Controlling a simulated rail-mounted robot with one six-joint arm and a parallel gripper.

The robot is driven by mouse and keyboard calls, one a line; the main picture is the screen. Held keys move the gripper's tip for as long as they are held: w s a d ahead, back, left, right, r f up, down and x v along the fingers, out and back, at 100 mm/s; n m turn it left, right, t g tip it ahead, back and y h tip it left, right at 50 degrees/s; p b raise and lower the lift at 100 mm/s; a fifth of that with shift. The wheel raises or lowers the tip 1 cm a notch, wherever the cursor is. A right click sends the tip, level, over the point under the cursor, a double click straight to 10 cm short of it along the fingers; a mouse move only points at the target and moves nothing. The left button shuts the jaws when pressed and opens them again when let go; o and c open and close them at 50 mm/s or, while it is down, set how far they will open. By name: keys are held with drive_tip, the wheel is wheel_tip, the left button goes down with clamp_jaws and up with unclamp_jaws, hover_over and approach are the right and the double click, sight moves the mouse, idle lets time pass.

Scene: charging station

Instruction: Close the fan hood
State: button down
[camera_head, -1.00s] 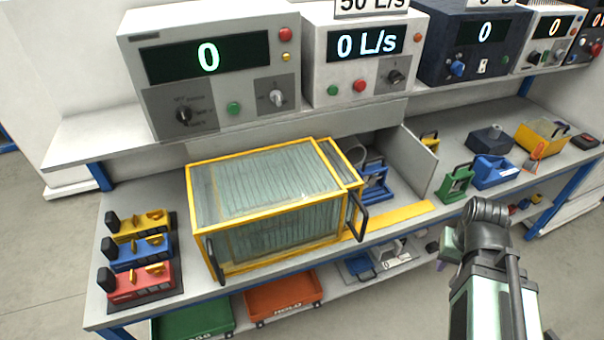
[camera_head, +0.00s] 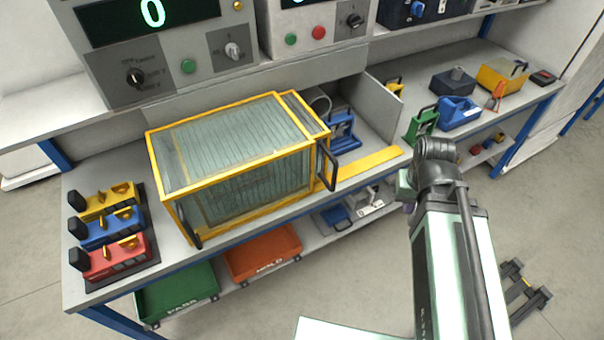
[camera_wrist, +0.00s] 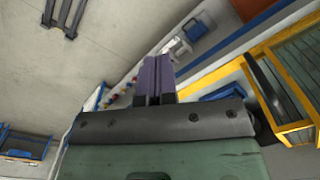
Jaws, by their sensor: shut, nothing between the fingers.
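The fan hood (camera_head: 235,125) is a yellow-framed box with clear ribbed panels on the bench. A large section is at the left and a narrower yellow-framed section (camera_head: 306,113) overlaps it at the right. A black handle (camera_head: 328,165) is on the right end, and another black handle (camera_head: 190,226) is at the front left. The hood's yellow frame also shows at the right of the wrist view (camera_wrist: 297,126), with a dark handle (camera_wrist: 264,88) beside it. My gripper (camera_wrist: 157,80) has its purple fingers together and empty, apart from the hood. In the head view it is mostly hidden behind my arm.
A blue device (camera_head: 343,132) stands just right of the hood, before a grey partition (camera_head: 385,108). A yellow strip (camera_head: 368,168) lies along the bench. Switch blocks (camera_head: 108,230) stand at left. Green (camera_head: 178,292) and orange (camera_head: 263,255) trays sit below. Open floor lies in front.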

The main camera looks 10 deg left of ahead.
drive_tip(key=a+f+n+t+h+b, duration=0.25)
drive_tip(key=a+f+n+b, duration=0.45)
drive_tip(key=a+f+b, duration=0.9)
drive_tip(key=s+a+f+n+t+h+b, duration=0.2)
drive_tip(key=a+n+t+h+b, duration=0.55)
drive_tip(key=a+n, duration=0.65)
wheel_tip(320, 180, up, 8)
drive_tip(key=n+t+h+b, duration=0.1)
drive_tip(key=n+t+b, duration=0.1)
drive_tip(key=n+t, duration=0.35)
drive_tip(key=shift+n+g, duration=0.55)
drive_tip(key=shift+g, duration=0.1)
drive_tip(key=x, duration=1.4)
drive_tip(key=shift+w+d+f, duration=0.15)
drive_tip(key=shift+w+f, duration=0.05)
drive_tip(key=shift+w, duration=0.1)
